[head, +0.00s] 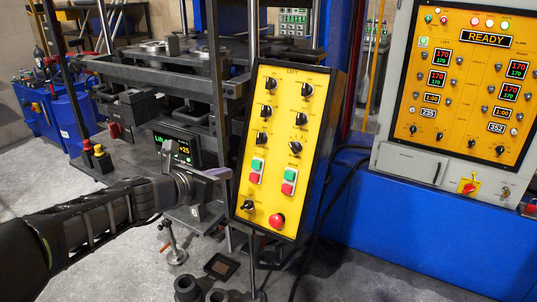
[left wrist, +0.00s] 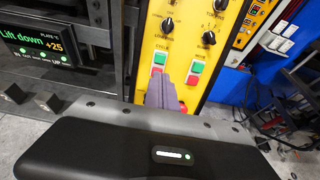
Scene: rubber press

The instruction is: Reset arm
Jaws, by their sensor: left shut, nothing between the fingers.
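My left arm comes in from the left of the head view. My left gripper (head: 218,174) is shut and empty, just left of the yellow control panel (head: 276,150) marked LEFT. In the left wrist view the shut fingertips (left wrist: 165,95) appear in front of the panel's lower part, near its green and red buttons. I cannot tell whether they touch the panel. The panel has black knobs, green and red push buttons, and a red mushroom button (head: 276,221) at the bottom. My right gripper is not in view.
A small display (head: 175,148) reads "Lift down" and +25 in the left wrist view (left wrist: 38,42). The press frame (head: 150,70) stands behind. A cabinet panel (head: 460,85) at right shows READY. A blue machine (head: 60,115) stands far left.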

